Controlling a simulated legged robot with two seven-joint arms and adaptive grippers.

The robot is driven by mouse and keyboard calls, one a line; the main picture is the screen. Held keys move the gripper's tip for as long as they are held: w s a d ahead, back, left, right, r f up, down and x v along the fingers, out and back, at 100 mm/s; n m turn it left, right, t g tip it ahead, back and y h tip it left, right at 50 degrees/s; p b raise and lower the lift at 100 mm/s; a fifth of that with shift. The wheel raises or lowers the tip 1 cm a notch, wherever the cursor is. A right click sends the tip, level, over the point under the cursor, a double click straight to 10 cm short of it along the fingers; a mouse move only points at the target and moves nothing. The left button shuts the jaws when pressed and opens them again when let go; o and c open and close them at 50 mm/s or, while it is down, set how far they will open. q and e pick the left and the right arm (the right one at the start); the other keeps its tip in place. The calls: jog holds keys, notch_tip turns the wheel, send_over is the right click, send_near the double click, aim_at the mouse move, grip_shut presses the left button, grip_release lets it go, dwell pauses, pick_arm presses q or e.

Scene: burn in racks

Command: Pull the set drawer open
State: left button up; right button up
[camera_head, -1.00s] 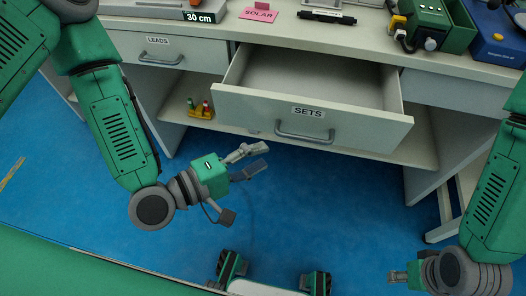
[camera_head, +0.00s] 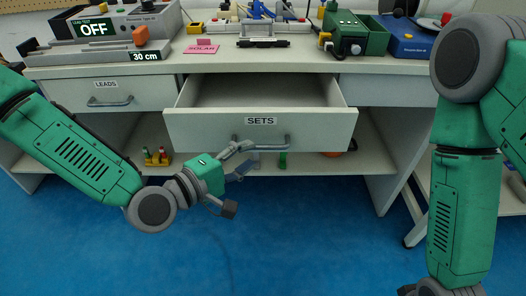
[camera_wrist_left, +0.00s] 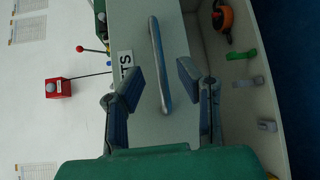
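The SETS drawer (camera_head: 210,130) stands pulled out from the desk, its empty-looking inside visible from above. Its bar handle (camera_head: 270,141) runs across the front below the SETS label (camera_head: 261,121). My left gripper (camera_head: 243,160) is open in front of the drawer, near the handle's left end. In the left wrist view, its two fingers (camera_wrist_left: 158,88) are spread, and the handle (camera_wrist_left: 159,65) shows between and beyond them, apparently not gripped. My right arm hangs at the right of the head view; its gripper is out of the picture.
The LEADS drawer (camera_head: 120,93) is shut at the left. The desk top (camera_head: 290,62) carries a pink SOLAR card (camera_head: 203,49), a green device (camera_head: 352,36) and a blue box (camera_head: 406,38). A lower shelf (camera_head: 310,163) holds small items. Blue floor in front is clear.

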aim_at(263, 148)
pick_arm(q)
jog(key=b+x, duration=0.1)
jog(key=x, duration=0.4)
jog(key=shift+w+d, duration=0.15)
grip_shut()
